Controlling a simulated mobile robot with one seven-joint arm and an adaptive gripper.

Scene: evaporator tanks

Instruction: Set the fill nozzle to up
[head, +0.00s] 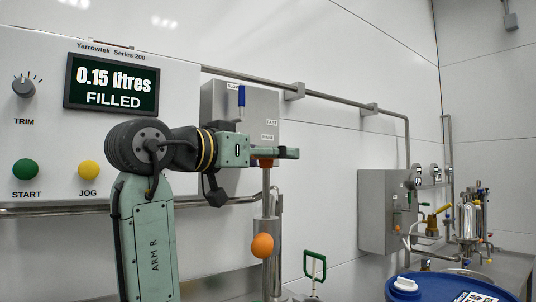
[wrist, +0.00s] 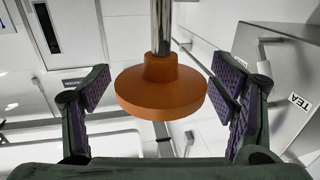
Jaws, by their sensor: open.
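The fill nozzle appears to be the upright metal assembly with an orange collar (head: 264,163) on a thin rod above a thicker metal cylinder (head: 270,212). No up or down marking on it is readable. My gripper (head: 288,153) is at the collar's height, with the arm reaching in from the left. In the wrist view, the flared orange collar (wrist: 161,88) lies between my open fingers, with visible gaps on both sides. The metal rod (wrist: 161,25) runs from the collar to the top of that view. My arm hides part of the area around the collar in the head view.
An orange ball (head: 262,246) sits beside the cylinder. A grey box (head: 212,98) with a blue lever (head: 241,96) is behind my arm. The display (head: 112,82) reads 0.15 litres FILLED. A blue drum (head: 430,289) stands lower right; a green handle (head: 315,265) is nearer.

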